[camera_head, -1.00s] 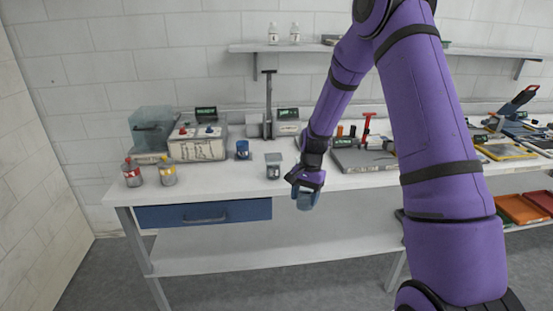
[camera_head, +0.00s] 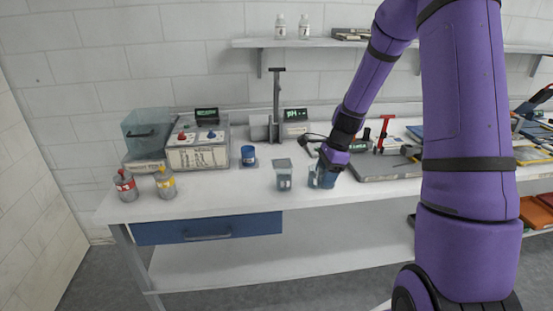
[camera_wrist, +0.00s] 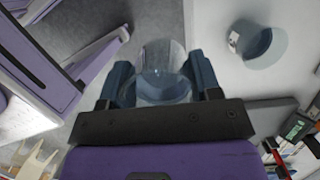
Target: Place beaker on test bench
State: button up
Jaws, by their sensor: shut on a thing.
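My gripper (camera_head: 327,175) is shut on a clear glass beaker (camera_head: 318,181) with a bluish tint. In the wrist view the beaker (camera_wrist: 160,72) sits between the two fingers. The white test bench (camera_head: 235,185) runs across the head view. The held beaker is over the bench top near its front edge; I cannot tell whether it touches the surface. A second clear beaker (camera_head: 283,175) stands on the bench just left of my gripper. It also shows in the wrist view (camera_wrist: 262,45).
A blue cup (camera_head: 248,155) stands farther back. Bare bench lies between the bottles and second beaker.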

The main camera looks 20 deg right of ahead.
aim_at(282, 164)
jog(key=i, duration=1.05)
